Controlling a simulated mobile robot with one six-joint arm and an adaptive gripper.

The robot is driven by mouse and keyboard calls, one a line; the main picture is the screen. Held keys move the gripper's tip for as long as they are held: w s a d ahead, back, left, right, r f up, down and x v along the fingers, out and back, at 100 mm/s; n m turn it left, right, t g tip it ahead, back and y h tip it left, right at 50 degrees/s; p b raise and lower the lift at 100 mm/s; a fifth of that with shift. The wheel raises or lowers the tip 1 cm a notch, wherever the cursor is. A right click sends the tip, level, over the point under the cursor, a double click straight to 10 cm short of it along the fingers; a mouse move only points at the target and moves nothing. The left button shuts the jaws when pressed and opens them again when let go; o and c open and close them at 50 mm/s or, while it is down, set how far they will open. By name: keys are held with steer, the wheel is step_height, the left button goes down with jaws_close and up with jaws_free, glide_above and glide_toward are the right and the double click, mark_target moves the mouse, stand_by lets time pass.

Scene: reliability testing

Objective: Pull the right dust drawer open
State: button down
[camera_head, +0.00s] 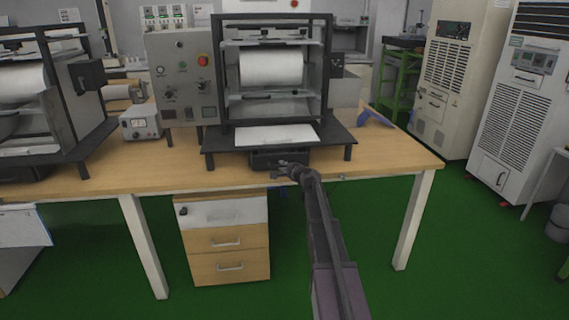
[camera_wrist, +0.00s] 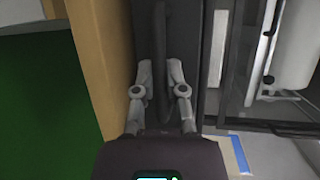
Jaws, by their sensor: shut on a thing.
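The right dust drawer (camera_head: 265,160) is a dark, low box under the black base of the roller machine, near the table's front edge. Its dark bar handle (camera_wrist: 160,50) runs up the middle of the wrist view, in front of the dark drawer face (camera_wrist: 187,40). My gripper (camera_head: 287,168) is at the drawer's front in the head view. In the wrist view its two grey fingers (camera_wrist: 161,72) are on either side of the handle, shut on it. My gripper hides part of the drawer front in the head view. I cannot tell how far the drawer stands out.
The roller machine (camera_head: 328,70) stands on the wooden table (camera_head: 390,160). A similar machine (camera_head: 60,110) is at the left, with a small meter box (camera_head: 140,122) between. A drawer cabinet (camera_head: 225,240) is below the table. Green floor (camera_head: 375,290) lies open in front.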

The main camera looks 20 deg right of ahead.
steer(key=s+a, duration=0.4)
steer(key=s, duration=1)
steer(key=shift+a, duration=0.2)
steer(key=c, duration=0.7)
jaws_free()
steer(key=shift+d, duration=0.1)
